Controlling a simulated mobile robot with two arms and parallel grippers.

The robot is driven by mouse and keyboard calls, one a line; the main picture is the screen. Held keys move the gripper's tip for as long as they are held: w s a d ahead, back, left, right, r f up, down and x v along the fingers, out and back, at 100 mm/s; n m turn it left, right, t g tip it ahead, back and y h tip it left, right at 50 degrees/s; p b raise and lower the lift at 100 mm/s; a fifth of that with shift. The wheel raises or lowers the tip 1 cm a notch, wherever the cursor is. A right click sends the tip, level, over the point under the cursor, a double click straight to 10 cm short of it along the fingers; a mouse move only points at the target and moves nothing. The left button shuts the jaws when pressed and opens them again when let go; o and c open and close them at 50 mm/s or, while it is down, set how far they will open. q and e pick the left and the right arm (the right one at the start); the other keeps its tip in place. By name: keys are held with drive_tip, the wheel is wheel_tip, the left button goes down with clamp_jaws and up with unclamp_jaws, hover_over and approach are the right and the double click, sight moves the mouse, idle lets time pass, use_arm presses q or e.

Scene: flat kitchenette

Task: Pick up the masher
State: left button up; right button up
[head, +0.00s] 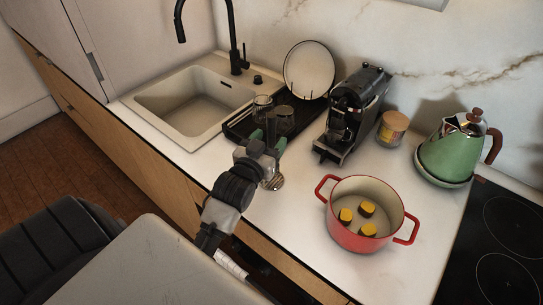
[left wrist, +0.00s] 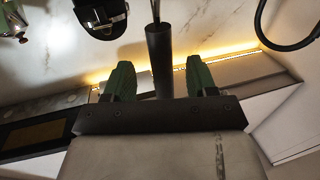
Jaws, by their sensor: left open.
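The masher shows in the left wrist view as a dark cylindrical handle (left wrist: 160,62) with a thin metal rod at its upper end. My left gripper (left wrist: 160,80) is open, with one green fingertip on each side of the handle and visible gaps between. In the head view the left gripper (head: 267,140) is over the counter in front of the drying tray. A shiny metal piece, which looks like the masher's head (head: 276,183), shows just below it; the handle there is mostly hidden by the gripper. My right gripper is not in view.
A red pot (head: 366,222) with three yellow-topped pieces stands to the right. Behind are a black tray (head: 238,132) with glasses (head: 284,120) and a plate (head: 309,70), a coffee machine (head: 352,110), a jar (head: 392,128) and a green kettle (head: 450,150). The sink (head: 190,100) is at left.

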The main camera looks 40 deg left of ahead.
use_arm(q)
drive_tip(key=w, duration=0.2)
drive_tip(key=w+a+p, duration=0.1)
drive_tip(key=shift+w+r, duration=0.2)
drive_tip(key=shift+w, duration=0.2)
drive_tip(key=shift+s+d, duration=0.1)
drive_tip(key=shift+s, duration=0.05)
drive_tip(key=shift+c, duration=1.1)
drive_tip(key=c, duration=0.8)
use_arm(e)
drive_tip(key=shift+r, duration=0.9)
use_arm(q)
drive_tip(key=shift+r, duration=0.1)
